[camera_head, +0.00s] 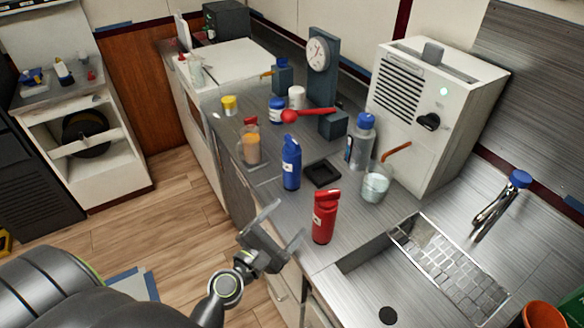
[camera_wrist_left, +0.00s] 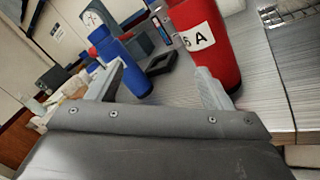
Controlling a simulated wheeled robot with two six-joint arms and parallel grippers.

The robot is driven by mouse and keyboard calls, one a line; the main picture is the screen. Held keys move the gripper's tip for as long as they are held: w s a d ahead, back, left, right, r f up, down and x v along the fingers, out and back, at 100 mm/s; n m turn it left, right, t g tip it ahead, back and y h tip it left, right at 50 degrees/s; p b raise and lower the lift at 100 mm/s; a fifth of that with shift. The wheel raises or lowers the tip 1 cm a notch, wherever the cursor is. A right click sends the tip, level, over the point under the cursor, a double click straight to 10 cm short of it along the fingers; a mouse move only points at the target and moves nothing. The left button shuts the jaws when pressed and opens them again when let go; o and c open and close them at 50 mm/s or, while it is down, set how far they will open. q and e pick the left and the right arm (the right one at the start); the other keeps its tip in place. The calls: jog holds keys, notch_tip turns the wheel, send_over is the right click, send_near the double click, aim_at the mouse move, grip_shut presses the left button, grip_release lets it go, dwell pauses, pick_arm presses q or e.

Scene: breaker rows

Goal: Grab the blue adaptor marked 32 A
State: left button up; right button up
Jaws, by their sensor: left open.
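A blue adaptor (camera_head: 291,165) stands upright on the steel counter. It has a small white label that is too small to read in the head view. A red adaptor (camera_head: 324,220) stands closer to the counter's front edge; in the left wrist view its label (camera_wrist_left: 197,38) ends in "A", with a partly hidden digit before it. My left gripper (camera_head: 284,224) is open and empty, beside the front edge near the red adaptor. In the left wrist view the blue adaptor (camera_wrist_left: 122,60) is beyond the left finger and the red one (camera_wrist_left: 212,62) is beyond the right finger. My right gripper is not in view.
A black square tray (camera_head: 322,174) lies right of the blue adaptor. A sink (camera_head: 388,290) and white appliance (camera_head: 430,115) are further right.

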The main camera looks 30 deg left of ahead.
aim_at(289, 175)
pick_arm(q)
jog(key=w+a+f+n+y, duration=0.25)
jog(key=a+n+y, duration=0.3)
jog(key=n, duration=0.55)
jog(key=shift+y, duration=0.25)
jog(key=w, duration=0.3)
jog(key=w+a, duration=0.1)
jog(key=w, duration=0.3)
jog(key=w+p, duration=0.1)
jog(key=w, duration=0.3)
jog(key=shift+a+f, duration=0.15)
jog(key=shift+a, duration=0.25)
jog(key=shift+w+a, duration=0.1)
jog(key=shift+w, duration=0.45)
jog(key=w, duration=0.4)
jog(key=shift+w+a, duration=0.15)
jog(key=shift+a, duration=0.2)
jog(key=shift+r, duration=0.2)
jog(key=shift+c, duration=1)
jog(key=c, duration=1.2)
